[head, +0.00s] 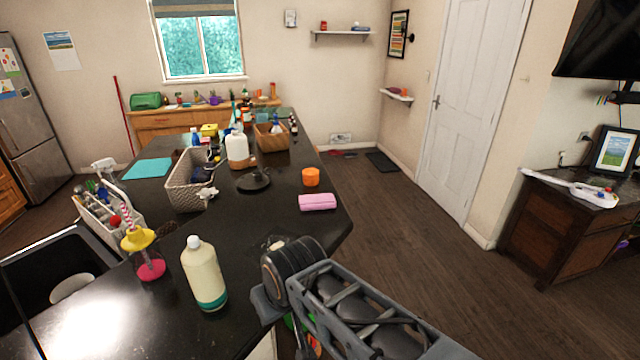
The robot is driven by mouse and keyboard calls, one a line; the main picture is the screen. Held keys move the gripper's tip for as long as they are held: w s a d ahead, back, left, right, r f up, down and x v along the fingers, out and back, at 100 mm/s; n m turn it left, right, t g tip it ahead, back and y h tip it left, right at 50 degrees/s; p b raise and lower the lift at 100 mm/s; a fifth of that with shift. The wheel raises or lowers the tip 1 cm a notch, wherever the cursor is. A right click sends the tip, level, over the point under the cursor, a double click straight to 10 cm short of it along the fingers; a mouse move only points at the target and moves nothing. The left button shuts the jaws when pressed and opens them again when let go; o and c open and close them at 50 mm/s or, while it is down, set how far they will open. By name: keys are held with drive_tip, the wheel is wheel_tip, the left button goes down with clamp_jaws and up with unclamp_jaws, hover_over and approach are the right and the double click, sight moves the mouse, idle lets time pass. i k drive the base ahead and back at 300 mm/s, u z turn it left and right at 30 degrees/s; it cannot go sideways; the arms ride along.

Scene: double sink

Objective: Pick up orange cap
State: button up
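The orange cap (311,177) is a short orange cylinder standing on the dark countertop (255,215), near its right edge. My arm comes in from the bottom right, and its dark wrist is over the counter's front right edge. My gripper (272,250) is mostly hidden behind the wrist; I cannot make out its fingertips or whether they are open. The arm's end is well short of the cap and apart from it. Nothing is visibly held.
A pink folded cloth (317,202) lies just in front of the cap. A cream bottle (204,274) stands left of my arm. A grey basket (190,182), a dark lid-like object (254,181) and a wooden box (271,138) stand farther back. Floor (420,270) to the right is open.

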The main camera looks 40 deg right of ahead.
sight(311, 175)
drive_tip(key=u, duration=0.05)
drive_tip(key=k, duration=1)
drive_tip(key=z, duration=0.85)
drive_tip(key=i, duration=0.75)
drive_tip(key=z, duration=0.7)
drive_tip(key=i, duration=0.8)
drive_tip(key=u, duration=0.85)
drive_tip(key=i, duration=0.85)
drive_tip(key=u, duration=0.85)
